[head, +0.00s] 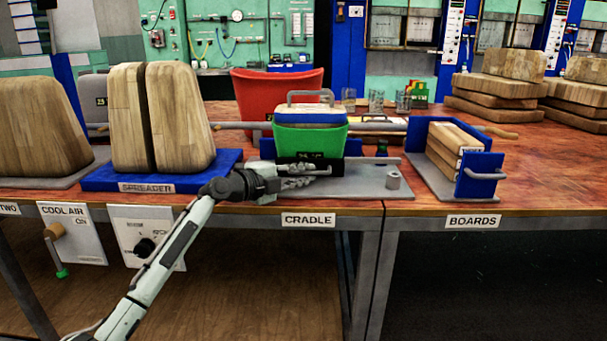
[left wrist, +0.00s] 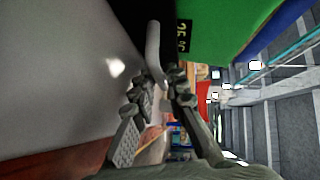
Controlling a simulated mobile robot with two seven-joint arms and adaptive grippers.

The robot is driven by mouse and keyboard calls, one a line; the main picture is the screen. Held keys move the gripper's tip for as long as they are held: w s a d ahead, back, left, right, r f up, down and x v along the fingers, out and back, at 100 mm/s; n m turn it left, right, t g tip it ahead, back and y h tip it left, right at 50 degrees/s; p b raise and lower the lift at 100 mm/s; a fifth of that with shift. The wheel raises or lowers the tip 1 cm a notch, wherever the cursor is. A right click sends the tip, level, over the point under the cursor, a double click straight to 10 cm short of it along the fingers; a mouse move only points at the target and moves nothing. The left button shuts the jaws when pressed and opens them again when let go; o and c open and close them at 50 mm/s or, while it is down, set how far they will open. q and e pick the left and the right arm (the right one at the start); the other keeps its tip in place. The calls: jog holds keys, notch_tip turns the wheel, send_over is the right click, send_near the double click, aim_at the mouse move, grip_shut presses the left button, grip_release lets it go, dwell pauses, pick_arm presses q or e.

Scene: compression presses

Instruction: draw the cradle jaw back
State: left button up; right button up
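The cradle has a grey base plate (head: 370,182) on the bench above the CRADLE label. A green tub (head: 300,141) sits in it, holding a blue and pale block with a grey handle on top. A dark jaw plate with a grey bar handle (head: 318,173) is in front of the tub. The bar (left wrist: 153,48) also shows in the left wrist view. My left gripper (head: 298,181) is at this handle. In the left wrist view its fingers (left wrist: 160,98) stand apart, with the bar's end between them; contact is unclear. My right gripper is not in view.
The blue SPREADER base (head: 165,183) with two wooden blocks stands to the left. The boards holder (head: 480,175) stands to the right. A red tub (head: 250,88) and several glasses stand behind. Control panels hang below the bench edge at left.

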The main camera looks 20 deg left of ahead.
pick_arm(q)
grip_shut()
jog(key=shift+s, duration=0.1)
jog(key=s, duration=0.2)
jog(key=s+d, duration=0.1)
jog(key=s, duration=0.3)
jog(key=shift+s+d+f, duration=0.1)
jog(key=shift+s+d, duration=0.1)
jog(key=shift+d, duration=0.15)
jog(key=s, duration=0.1)
jog(key=s+d, duration=0.1)
jog(key=shift+s+p, duration=0.3)
jog(key=shift+p, duration=0.1)
jog(key=shift+f, duration=0.1)
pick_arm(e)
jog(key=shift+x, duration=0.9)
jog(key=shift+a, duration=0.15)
